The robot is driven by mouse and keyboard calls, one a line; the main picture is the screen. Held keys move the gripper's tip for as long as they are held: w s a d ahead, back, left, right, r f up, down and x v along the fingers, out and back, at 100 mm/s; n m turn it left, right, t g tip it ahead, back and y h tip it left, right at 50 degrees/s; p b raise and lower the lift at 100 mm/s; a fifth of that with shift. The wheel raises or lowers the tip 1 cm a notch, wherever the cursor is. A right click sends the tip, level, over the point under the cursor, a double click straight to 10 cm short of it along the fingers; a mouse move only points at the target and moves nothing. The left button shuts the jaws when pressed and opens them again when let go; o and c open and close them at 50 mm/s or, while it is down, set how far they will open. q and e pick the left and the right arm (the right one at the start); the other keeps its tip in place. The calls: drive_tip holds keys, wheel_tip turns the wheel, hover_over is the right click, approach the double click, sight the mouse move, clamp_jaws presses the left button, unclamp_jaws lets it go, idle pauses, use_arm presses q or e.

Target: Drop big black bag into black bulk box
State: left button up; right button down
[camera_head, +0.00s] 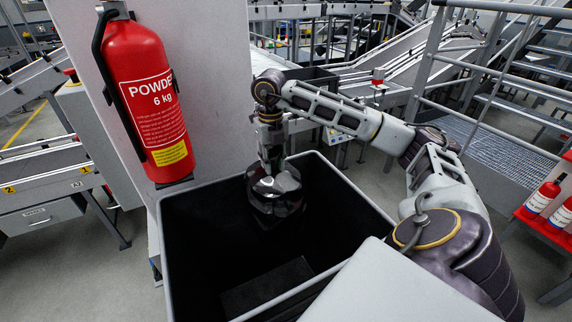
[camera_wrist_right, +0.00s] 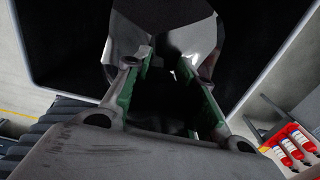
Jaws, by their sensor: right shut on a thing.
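The black bulk box (camera_head: 186,285) stands open in front of me, with a pale rim and a dark inside. My right gripper (camera_head: 272,172) points down over the box's far part, shut on the big black bag (camera_head: 276,203). The bag is dark and glossy and hangs within the box opening, apart from the floor as far as I can tell. In the right wrist view the gripper's green-lined fingers (camera_wrist_right: 163,85) reach to the bag (camera_wrist_right: 165,20), with the box around it. My left gripper is not in view.
A red powder extinguisher (camera_head: 150,100) hangs on a pale panel (camera_head: 215,60) just left of the box. A darker flat shape (camera_head: 267,287) lies on the box floor.

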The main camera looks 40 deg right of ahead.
drive_tip(key=shift+f+b, duration=0.85)
drive_tip(key=shift+f, duration=0.5)
drive_tip(key=c, duration=1.1)
unclamp_jaws()
drive_tip(key=shift+s, duration=0.1)
drive_tip(key=shift+f, duration=0.1)
drive_tip(key=shift+r, duration=6)
